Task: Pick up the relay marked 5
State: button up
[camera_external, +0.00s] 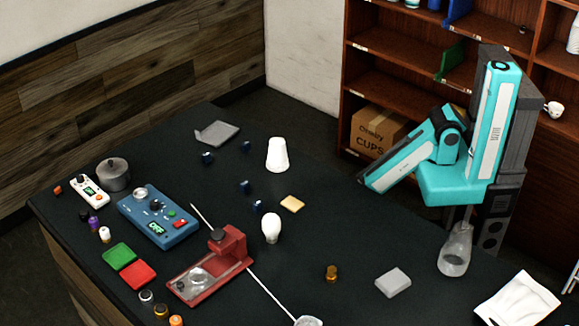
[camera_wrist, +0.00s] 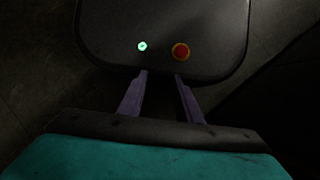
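Several small dark blue pieces stand on the black counter (camera_external: 330,235) in the external view: one at the left (camera_external: 208,158), one farther back (camera_external: 246,147), and two nearer the middle (camera_external: 245,187) (camera_external: 258,206). They may be relays, but their markings are too small to read, so I cannot tell which bears a 5. My gripper (camera_wrist: 161,75) shows in the wrist view with its two fingers apart and nothing between them. It is over my own base, away from the counter pieces. I cannot make it out in the external view.
A blue device (camera_external: 160,218), a red stand (camera_external: 220,268), a white cup (camera_external: 277,155), a bulb (camera_external: 271,228) and a glass vessel (camera_external: 454,255) stand on the counter. Shelves (camera_external: 385,60) with a cardboard box (camera_external: 375,132) are behind. The counter's centre right is mostly clear.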

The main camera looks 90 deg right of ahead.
jog(key=o, duration=0.4)
jog(key=shift+c, duration=0.2)
